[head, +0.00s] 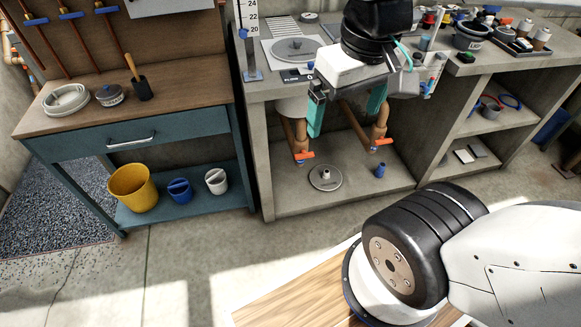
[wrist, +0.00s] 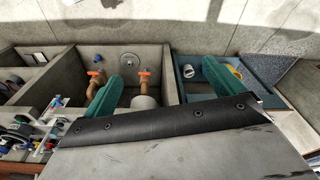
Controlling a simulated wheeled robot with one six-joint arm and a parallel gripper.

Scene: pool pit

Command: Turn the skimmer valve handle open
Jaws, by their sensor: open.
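Two copper pipes with orange valve handles stand in the open bay under the grey counter. The left handle (head: 304,155) is on the pipe by a white cylinder (head: 292,106); the right handle (head: 384,149) is on the other pipe. In the wrist view these are the right handle (wrist: 143,71) and left handle (wrist: 95,73). I cannot tell from labels which is the skimmer's. My gripper (head: 346,110) is open and empty, its teal fingers apart in front of the counter, above and apart from both handles. The fingers (wrist: 162,88) also show in the wrist view.
A grey counter (head: 408,170) surrounds the bay, with a round disc (head: 325,178) and blue cap (head: 380,171) on its floor. A teal workbench (head: 160,150) with a yellow bucket (head: 131,187) stands left. Jars crowd the counter's right top. The floor before the bay is clear.

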